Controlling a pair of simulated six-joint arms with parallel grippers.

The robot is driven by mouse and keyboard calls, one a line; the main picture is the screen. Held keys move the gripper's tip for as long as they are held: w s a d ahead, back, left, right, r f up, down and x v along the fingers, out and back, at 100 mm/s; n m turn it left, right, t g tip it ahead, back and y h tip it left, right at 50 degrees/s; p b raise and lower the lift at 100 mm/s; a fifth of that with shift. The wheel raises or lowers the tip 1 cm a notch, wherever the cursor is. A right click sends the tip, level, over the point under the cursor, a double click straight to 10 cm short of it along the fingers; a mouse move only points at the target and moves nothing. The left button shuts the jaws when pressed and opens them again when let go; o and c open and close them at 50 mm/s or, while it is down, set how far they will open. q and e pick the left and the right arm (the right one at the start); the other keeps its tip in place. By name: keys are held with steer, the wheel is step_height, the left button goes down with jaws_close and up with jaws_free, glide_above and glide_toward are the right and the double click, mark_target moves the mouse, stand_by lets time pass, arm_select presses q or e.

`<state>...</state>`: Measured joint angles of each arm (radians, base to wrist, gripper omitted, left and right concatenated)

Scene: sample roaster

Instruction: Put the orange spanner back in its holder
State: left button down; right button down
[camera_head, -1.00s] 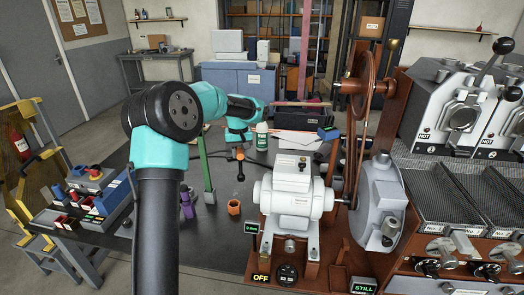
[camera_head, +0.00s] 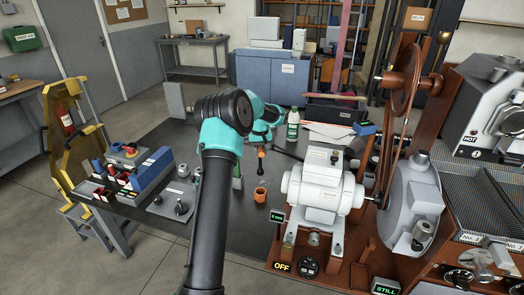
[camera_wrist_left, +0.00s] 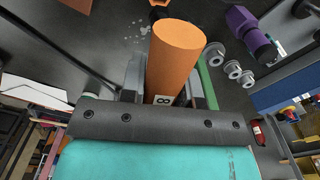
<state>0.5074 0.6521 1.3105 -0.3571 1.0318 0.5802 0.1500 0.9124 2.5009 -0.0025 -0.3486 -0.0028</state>
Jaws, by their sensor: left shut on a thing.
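The orange spanner shows in the head view as an orange handle (camera_head: 261,151) with a dark shaft hanging upright below it. My left gripper (camera_head: 260,142) is shut on the handle. In the left wrist view the orange spanner (camera_wrist_left: 175,55), labelled 8, sits between the two fingers of my left gripper (camera_wrist_left: 165,88). An orange cup-like holder (camera_head: 260,195) stands on the dark bench, just below the shaft tip in the head view. The tip appears above it and apart. An orange part (camera_wrist_left: 160,3) at the wrist view's top edge is probably this holder. My right gripper is not in view.
A white motor (camera_head: 322,190) with a belt-driven wheel stands just right of the holder. A purple object (camera_wrist_left: 250,30) shows in the wrist view. A white-green bottle (camera_head: 293,124) stands behind. Blue and red bins (camera_head: 130,170) are at the left.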

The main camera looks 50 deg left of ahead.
mark_target(260, 170)
arm_select(q)
steer(key=shift+f, duration=0.1)
steer(key=shift+f, duration=3)
steer(key=shift+f, duration=4.85)
steer(key=c, duration=0.8)
jaws_free()
step_height(260, 170, up, 17)
steer(key=shift+r, duration=0.2)
